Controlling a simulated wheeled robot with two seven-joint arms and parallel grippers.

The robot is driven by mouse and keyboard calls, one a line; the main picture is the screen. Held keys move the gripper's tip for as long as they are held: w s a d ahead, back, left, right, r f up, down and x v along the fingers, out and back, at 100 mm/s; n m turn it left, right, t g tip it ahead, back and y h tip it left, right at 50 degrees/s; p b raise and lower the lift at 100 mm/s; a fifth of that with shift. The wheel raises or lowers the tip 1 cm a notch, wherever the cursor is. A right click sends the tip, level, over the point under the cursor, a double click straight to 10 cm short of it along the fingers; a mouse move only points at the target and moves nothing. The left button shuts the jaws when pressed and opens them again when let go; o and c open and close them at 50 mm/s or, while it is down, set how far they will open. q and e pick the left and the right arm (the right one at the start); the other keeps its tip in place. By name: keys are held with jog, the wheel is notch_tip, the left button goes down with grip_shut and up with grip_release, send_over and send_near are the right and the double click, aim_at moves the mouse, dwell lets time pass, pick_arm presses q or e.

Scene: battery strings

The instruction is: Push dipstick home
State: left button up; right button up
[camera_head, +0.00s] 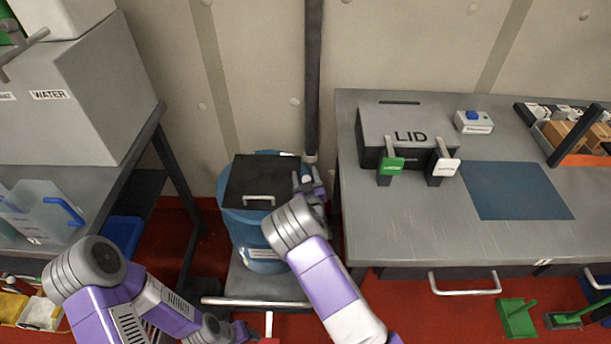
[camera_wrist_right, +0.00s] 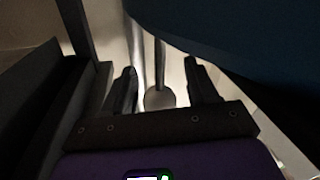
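My right gripper (camera_head: 308,182) is at the right rim of the blue drum (camera_head: 232,222), just below the lower end of a dark vertical pole. In the right wrist view its fingers (camera_wrist_right: 162,88) are spread apart. A thin grey rod with a rounded end (camera_wrist_right: 160,98) shows between them, with a gap on both sides. It may be the dipstick, but I cannot tell for sure. In the head view the gripper and arm hide that spot. My left gripper (camera_head: 232,330) is low at the bottom edge, its fingers too unclear to read.
A black lid with a pale handle (camera_head: 259,201) covers the drum, which stands on a grey cart (camera_head: 245,288). The dark pole (camera_head: 313,80) rises along the wall. The right bench (camera_head: 400,225) holds a LID box (camera_head: 400,122); a WATER tank (camera_head: 60,120) stands left.

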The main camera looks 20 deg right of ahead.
jog(key=shift+r, duration=0.15)
jog(key=s+p, duration=0.2)
jog(key=s, duration=0.5)
jog(key=shift+s+a, duration=0.25)
jog(key=shift+a, duration=0.05)
